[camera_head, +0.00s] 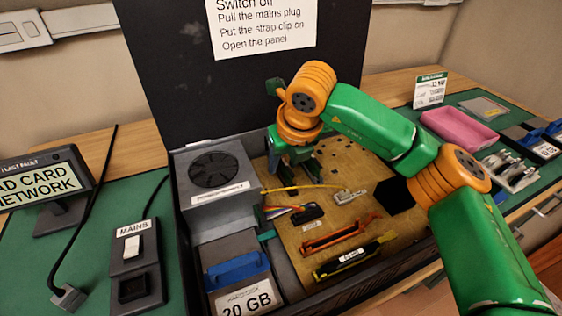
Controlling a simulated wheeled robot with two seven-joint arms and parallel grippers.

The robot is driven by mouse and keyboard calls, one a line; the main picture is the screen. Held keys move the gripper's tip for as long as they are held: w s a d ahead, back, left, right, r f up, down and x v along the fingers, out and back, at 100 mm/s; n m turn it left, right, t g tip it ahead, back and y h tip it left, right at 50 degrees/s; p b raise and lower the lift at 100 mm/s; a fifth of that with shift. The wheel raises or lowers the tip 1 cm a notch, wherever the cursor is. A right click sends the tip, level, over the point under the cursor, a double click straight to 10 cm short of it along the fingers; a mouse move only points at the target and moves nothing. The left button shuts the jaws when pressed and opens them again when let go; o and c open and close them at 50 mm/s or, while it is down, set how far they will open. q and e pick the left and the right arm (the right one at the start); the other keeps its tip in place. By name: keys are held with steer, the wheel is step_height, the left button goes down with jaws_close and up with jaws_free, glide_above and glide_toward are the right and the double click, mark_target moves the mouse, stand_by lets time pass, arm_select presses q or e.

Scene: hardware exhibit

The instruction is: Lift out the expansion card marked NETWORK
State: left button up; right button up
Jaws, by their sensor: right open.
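An open computer case (183,225) stands in the middle with a tan circuit board (330,190) inside. Near the front of the board are a red-orange slot piece or card (340,233) and a black card with a yellow edge (353,257), which bears a small white label I cannot read. No card lettered NETWORK can be made out inside the case. A display on the left (40,184) reads "AD CARD NETWORK", its left edge cut off. My right gripper (293,168) is open, pointing down over the rear of the board, behind the cards. My left gripper is not in view.
A grey fan unit (215,180) and a drive marked 20 GB (240,285) fill the case's left side. A yellow cable (305,187) crosses the board. A MAINS switch box (135,265) stands left. A pink tray (460,128) lies right. The raised black panel stands behind.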

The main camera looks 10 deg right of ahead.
steer(key=shift+w+f, duration=0.2)
steer(key=shift+f, duration=0.05)
steer(key=shift+s+r, duration=0.1)
jaws_close()
steer(key=shift+r, duration=0.3)
steer(key=r, duration=0.3)
steer(key=shift+s+a+r, duration=0.15)
steer(key=shift+s+a, duration=0.05)
steer(key=s+a+r+b, duration=0.2)
steer(key=s+a+r, duration=0.3)
steer(key=s+r, duration=0.4)
steer(key=s, duration=0.3)
steer(key=shift+a, duration=0.4)
